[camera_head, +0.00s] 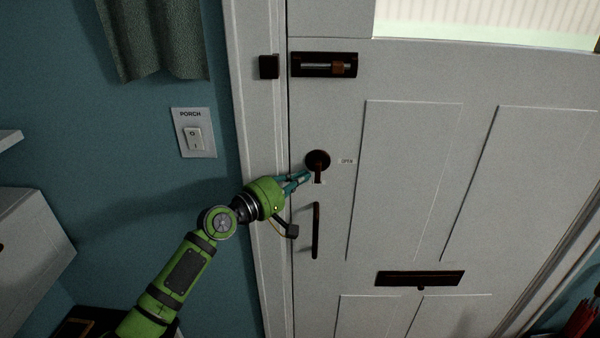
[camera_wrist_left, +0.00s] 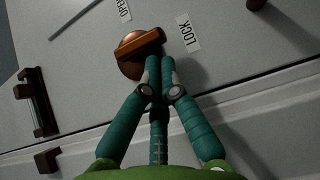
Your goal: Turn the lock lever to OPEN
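The lock lever (camera_head: 318,174) is dark reddish-brown on a round plate on the white door, and its arm points straight down. A small OPEN label (camera_head: 346,161) is right of the plate. In the left wrist view the lever (camera_wrist_left: 140,46) points toward the LOCK label (camera_wrist_left: 187,33), with the OPEN label (camera_wrist_left: 124,10) off to one side. My left gripper (camera_head: 304,178) is at the lever's left side. In the left wrist view its fingertips (camera_wrist_left: 160,64) are together beside the lever; I cannot tell whether they touch it. My right gripper is out of view.
A slide bolt (camera_head: 325,65) sits above the lever, with its dark keeper on the frame. A vertical pull handle (camera_head: 315,230) is below it, and a letter slot (camera_head: 420,278) lower right. A PORCH switch (camera_head: 193,133) is on the blue wall. The door right of the lever is clear.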

